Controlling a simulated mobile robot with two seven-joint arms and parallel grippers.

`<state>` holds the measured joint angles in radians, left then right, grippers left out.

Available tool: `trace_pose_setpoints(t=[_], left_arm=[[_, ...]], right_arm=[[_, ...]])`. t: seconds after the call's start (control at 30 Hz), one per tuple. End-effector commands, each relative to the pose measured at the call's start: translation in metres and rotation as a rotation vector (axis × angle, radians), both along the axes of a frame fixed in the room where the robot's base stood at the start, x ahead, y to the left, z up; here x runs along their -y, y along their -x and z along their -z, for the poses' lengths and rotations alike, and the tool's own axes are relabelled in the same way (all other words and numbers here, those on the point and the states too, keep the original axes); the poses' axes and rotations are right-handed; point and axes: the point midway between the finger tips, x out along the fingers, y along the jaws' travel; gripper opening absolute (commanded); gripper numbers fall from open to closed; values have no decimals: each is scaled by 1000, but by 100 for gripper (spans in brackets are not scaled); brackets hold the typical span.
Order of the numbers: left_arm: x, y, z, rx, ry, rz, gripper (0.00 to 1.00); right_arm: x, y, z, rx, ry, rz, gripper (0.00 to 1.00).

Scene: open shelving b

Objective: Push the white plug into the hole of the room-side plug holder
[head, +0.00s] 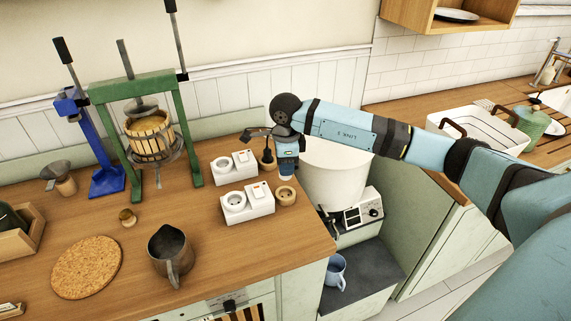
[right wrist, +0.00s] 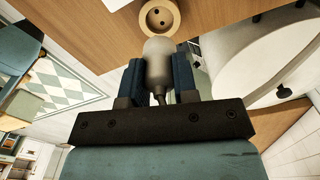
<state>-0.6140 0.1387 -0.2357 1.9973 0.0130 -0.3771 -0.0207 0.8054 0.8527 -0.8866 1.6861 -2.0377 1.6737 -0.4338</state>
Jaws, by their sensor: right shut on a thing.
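My right gripper (head: 287,172) hangs just above and behind the room-side plug holder (head: 286,196), a small round wooden piece on the counter near its right edge. In the right wrist view my right gripper (right wrist: 158,72) is shut on the white plug (right wrist: 158,60), with a dark blue finger on each side of it and the cord toward the palm. The holder (right wrist: 160,16) with its dark holes shows just beyond the plug's front end. I cannot tell whether plug and holder touch. The plug is not clearly visible in the head view. My left gripper is not in view.
Two white switched socket boxes (head: 234,167) (head: 248,203) stand left of the holder. A second round holder (head: 268,163) with a dark thing in it sits behind. A metal jug (head: 171,254) and green press (head: 138,125) are further left. The counter's right edge is close.

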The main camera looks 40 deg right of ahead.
Motion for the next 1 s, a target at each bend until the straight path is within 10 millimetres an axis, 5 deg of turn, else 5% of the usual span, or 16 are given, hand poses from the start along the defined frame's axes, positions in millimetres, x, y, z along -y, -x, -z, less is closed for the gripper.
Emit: trace_pose_setpoints(t=[0.5, 1.0], left_arm=[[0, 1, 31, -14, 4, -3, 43], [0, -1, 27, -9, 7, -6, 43]], right_arm=[[0, 0, 37, 0, 0, 0, 4], [0, 0, 39, 0, 0, 0, 4]])
